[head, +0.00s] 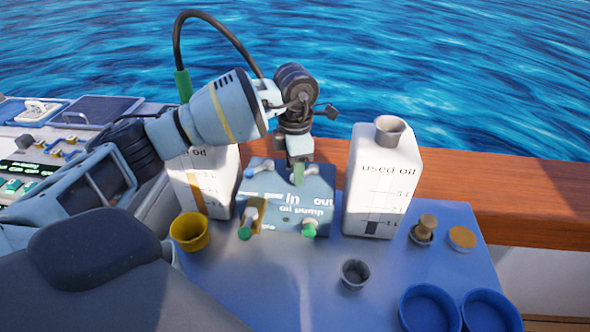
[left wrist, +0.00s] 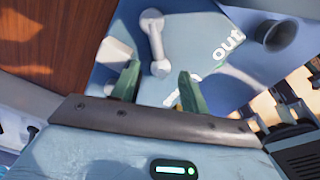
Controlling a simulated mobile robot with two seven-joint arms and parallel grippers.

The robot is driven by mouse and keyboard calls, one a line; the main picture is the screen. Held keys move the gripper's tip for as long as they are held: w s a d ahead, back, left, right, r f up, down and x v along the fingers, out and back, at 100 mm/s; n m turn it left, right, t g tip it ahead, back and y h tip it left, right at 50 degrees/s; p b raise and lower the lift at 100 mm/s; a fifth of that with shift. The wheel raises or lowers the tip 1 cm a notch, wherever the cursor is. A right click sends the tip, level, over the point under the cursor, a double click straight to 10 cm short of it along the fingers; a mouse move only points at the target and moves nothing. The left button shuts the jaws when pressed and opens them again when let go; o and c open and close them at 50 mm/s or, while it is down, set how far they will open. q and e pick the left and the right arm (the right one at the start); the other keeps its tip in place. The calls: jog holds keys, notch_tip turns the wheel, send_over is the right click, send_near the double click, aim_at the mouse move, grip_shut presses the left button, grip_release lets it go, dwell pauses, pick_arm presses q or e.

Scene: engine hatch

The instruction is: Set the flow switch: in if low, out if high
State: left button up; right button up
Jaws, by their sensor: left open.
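The blue oil pump box (head: 318,214) stands at the middle of the table, with "in" and "out" printed on its top. My left gripper (head: 298,175) is over the back of the box, pointing down. In the left wrist view my left gripper (left wrist: 158,88) has its green fingers apart. A pale grey lever (left wrist: 155,42) with rounded ends shows just beyond and between them, and I cannot tell if they touch it. The word "out" is to its right. The used oil bottle (head: 365,180) shows a dark level near its lowest marks. My right gripper is not in view.
Another white bottle (head: 222,190) with an amber level stands left of the pump, partly behind my left arm. A yellow cup (head: 190,232), small grey cup (head: 355,274) and blue round containers (head: 428,308) are on the blue table (head: 290,290). A wooden rail (head: 500,190) runs behind.

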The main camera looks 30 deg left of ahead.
pick_arm(q)
notch_tip(320, 180, up, 6)
jog(key=shift+r, duration=0.15)
jog(key=shift+s, duration=0.1)
dwell(0.6)
